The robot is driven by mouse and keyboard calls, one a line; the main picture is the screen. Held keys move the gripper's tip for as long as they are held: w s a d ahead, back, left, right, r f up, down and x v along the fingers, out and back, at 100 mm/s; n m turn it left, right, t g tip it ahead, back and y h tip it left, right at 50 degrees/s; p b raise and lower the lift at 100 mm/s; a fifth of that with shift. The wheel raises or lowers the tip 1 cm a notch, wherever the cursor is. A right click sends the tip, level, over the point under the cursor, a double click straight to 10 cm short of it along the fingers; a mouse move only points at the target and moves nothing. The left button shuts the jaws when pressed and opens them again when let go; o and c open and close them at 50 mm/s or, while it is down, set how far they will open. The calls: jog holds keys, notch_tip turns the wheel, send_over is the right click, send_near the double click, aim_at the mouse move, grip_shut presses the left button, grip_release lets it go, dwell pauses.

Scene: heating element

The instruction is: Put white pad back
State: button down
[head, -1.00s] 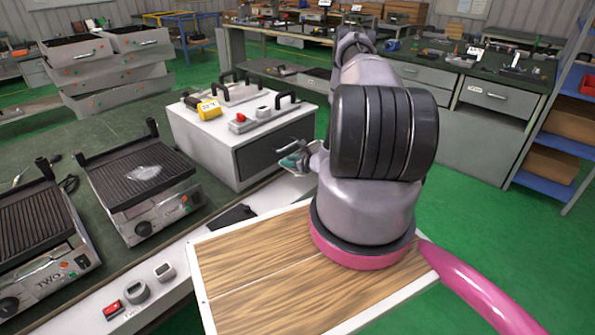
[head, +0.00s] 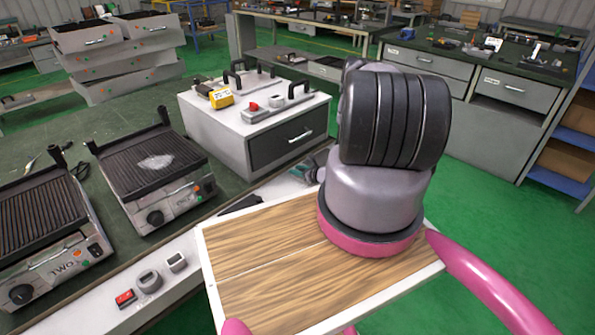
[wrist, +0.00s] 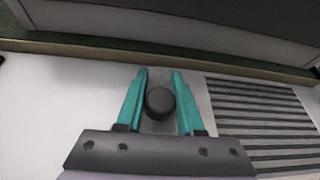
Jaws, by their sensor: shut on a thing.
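A flat whitish patch (head: 157,162) lies on the ridged plate of the grill marked ONE (head: 150,170). I cannot tell whether it is the white pad. My gripper (wrist: 160,98) has teal fingers on either side of a round dark knob (wrist: 159,103), and is shut on it. A greyish area shows around the knob between the fingers. I cannot tell whether it belongs to the held thing. In the head view my gripper (head: 308,170) is mostly hidden behind my arm, low in front of the drawer cabinet.
The white-topped drawer cabinet (head: 287,140) stands close to the gripper, with handled parts and a yellow device (head: 221,98) on top. A second grill, TWO (head: 45,235), is at left. A dark striped panel (wrist: 262,115) lies right of the fingers on a white surface.

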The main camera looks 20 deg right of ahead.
jog(key=c, duration=0.5)
grip_release()
jog(key=shift+c, duration=0.2)
